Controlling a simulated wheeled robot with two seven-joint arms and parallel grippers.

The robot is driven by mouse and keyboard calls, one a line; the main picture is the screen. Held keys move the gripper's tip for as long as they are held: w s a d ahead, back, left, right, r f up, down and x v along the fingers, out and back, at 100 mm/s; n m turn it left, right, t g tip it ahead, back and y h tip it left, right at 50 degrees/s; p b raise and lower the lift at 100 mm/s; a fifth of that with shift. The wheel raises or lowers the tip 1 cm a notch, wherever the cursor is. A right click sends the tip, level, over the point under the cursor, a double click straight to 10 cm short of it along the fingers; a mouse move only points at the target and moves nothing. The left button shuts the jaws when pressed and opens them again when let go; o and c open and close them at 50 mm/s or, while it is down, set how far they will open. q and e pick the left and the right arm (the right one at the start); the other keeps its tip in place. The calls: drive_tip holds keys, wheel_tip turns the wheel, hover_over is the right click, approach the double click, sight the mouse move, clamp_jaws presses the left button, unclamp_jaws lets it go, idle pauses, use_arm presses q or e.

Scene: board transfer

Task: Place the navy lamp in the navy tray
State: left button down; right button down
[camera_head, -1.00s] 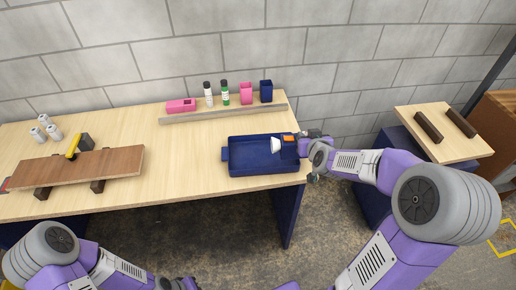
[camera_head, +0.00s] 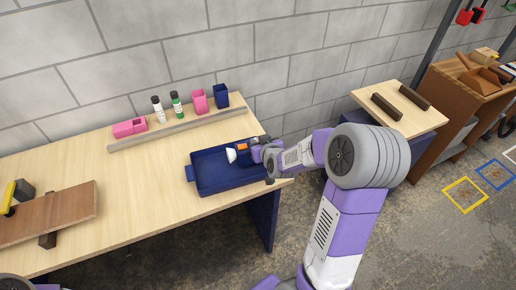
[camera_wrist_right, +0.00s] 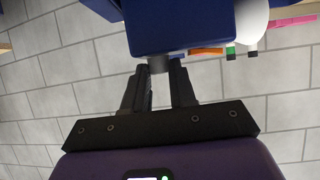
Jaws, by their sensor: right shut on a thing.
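The navy tray (camera_head: 235,186) stands at the right end of the wooden table, with a handle at its left. The navy lamp, with its white head (camera_head: 231,155), is over the back right part of the tray. Whether it touches the tray floor cannot be told. My right gripper (camera_head: 257,147) reaches in from the right and is shut on the lamp. In the right wrist view the fingers (camera_wrist_right: 166,85) close on a short grey part below the lamp's navy body (camera_wrist_right: 180,25). My left gripper is out of view.
A low wooden strip (camera_head: 180,129) runs along the back of the table, with a pink block (camera_head: 130,127), two bottles, a pink cup (camera_head: 199,101) and a navy cup (camera_head: 221,96) behind it. A brown board (camera_head: 50,213) lies raised at the left. The table middle is clear.

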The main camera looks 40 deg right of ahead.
drive_tip(key=shift+f, duration=1)
drive_tip(key=shift+f+b, duration=0.15)
drive_tip(key=shift+b, duration=0.25)
drive_tip(key=c, duration=0.9)
unclamp_jaws()
